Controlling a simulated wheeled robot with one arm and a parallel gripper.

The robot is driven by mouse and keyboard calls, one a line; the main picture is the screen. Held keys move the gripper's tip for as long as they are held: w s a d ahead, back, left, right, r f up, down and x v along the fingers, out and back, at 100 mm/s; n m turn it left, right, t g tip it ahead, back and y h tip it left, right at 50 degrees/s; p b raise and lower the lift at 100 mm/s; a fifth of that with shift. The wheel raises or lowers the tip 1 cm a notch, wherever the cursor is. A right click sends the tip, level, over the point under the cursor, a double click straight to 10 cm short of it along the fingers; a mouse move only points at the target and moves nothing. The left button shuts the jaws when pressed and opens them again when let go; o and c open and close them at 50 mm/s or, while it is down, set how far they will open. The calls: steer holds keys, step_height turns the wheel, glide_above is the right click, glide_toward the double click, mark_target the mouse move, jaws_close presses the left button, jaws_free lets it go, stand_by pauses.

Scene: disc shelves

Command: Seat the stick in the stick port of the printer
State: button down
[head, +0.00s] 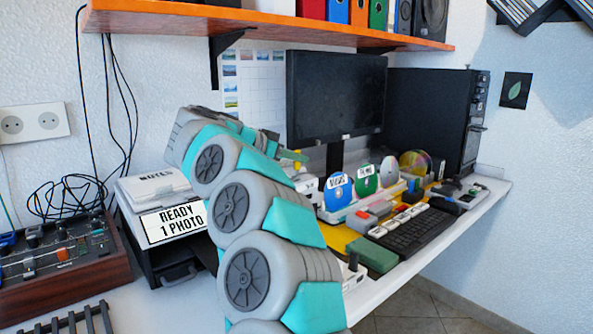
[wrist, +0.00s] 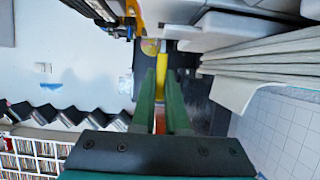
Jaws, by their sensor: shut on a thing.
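My gripper (head: 292,156) is raised above the desk, left of the monitor. In the wrist view its two green fingers (wrist: 161,80) point away from the camera and are closed on a small yellow stick (wrist: 162,62). A bit of the yellow stick also shows at the fingertips in the head view (head: 297,166). The printer (head: 162,262), dark below with a white top and a sign reading "READY 1 PHOTO", stands at the left of the desk, behind my arm. The stick is apart from it. My arm hides the printer's right side, and I cannot make out the stick port.
A monitor (head: 336,97) and a black computer tower (head: 432,118) stand at the back. Upright discs (head: 341,188), a keyboard (head: 411,232) and a green box (head: 372,254) crowd the right side. An orange shelf (head: 270,30) hangs above. A wooden-sided mixer (head: 65,268) lies at the left.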

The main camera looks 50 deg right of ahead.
mark_target(296, 169)
steer(key=shift+f+b, duration=0.3)
steer(key=shift+f, duration=1.45)
steer(key=c, duration=1.2)
jaws_free()
steer(key=shift+f, duration=0.15)
steer(key=v, duration=1.1)
steer(key=shift+w+r, duration=0.1)
steer(key=shift+r, duration=0.15)
steer(key=shift+a+r, duration=0.15)
steer(key=shift+a, duration=0.3)
